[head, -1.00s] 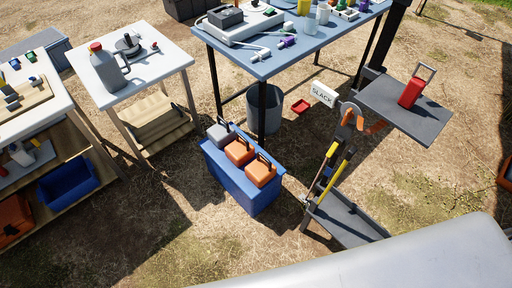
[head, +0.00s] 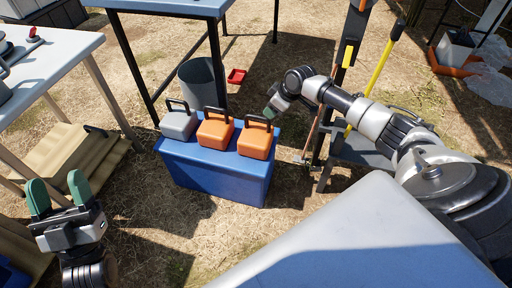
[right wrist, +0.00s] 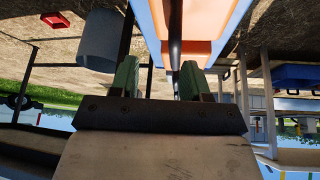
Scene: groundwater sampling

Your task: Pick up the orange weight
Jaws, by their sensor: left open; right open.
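Two orange weights with black loop handles stand upright on a blue crate (head: 215,178): a middle one (head: 215,134) and a right one (head: 255,142). A grey weight (head: 178,125) stands left of them. My right gripper (head: 271,109) is beside the right orange weight's handle, at its upper right. In the right wrist view its green fingers (right wrist: 158,78) are apart, with orange weight surface (right wrist: 203,20) beyond them. My left gripper (head: 58,190) is open and empty at lower left.
A grey bin (head: 208,83) and a small red tray (head: 237,76) are on the ground behind the crate. A blue table (head: 170,5) stands behind, a white table (head: 60,60) at left. Yellow-handled tools (head: 375,75) stand at right. Ground before the crate is clear.

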